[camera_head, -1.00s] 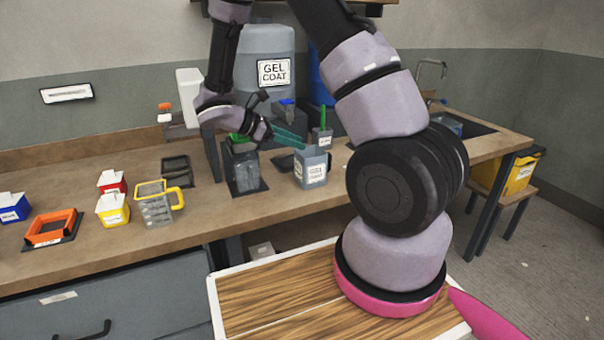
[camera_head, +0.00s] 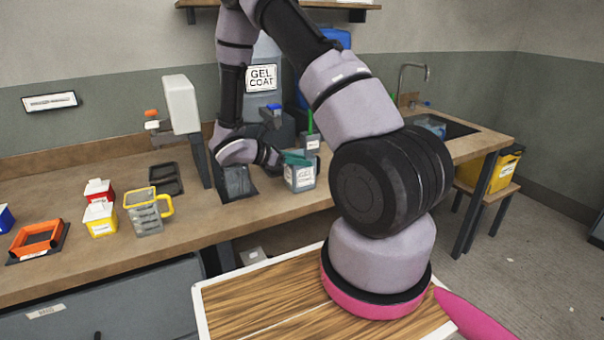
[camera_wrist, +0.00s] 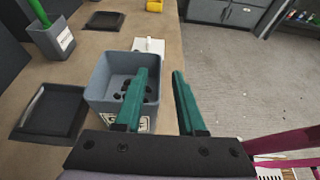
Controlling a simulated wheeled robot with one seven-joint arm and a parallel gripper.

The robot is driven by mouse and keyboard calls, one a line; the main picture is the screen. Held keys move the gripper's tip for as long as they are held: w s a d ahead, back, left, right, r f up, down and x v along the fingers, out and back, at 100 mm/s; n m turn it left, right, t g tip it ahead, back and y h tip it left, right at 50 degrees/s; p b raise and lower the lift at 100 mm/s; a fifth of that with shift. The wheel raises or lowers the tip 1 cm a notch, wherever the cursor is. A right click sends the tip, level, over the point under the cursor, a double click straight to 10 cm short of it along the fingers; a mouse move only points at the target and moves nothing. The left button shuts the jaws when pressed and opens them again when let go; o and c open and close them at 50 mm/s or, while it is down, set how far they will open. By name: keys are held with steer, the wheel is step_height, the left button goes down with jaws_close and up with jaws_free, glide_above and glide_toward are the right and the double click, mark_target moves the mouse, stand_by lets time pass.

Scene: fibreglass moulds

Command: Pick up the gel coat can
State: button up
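A grey, square, open-topped can with a white label (camera_head: 300,178) stands on the workbench; I take it for the gel coat can, though its small print is hard to read. In the wrist view the can (camera_wrist: 100,82) has several dark spots inside. My gripper (camera_head: 298,158) has teal fingers at the can's top. In the wrist view the gripper (camera_wrist: 159,74) is open and empty. Its left finger overlaps the can's right wall and opening; its right finger is outside, to the right. Whether the left finger is inside or above the can is unclear.
A large grey tank (camera_head: 262,100) labelled GEL COAT stands behind. A grey cup with a green handle (camera_wrist: 50,38) and a black mat (camera_wrist: 45,112) are near the can. Yellow (camera_head: 100,219) and red (camera_head: 98,190) tubs and a yellow-handled jug (camera_head: 146,214) stand left.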

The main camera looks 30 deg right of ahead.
steer(key=shift+d+f, duration=0.25)
steer(key=shift+d, duration=0.35)
jaws_close()
stand_by(1.0)
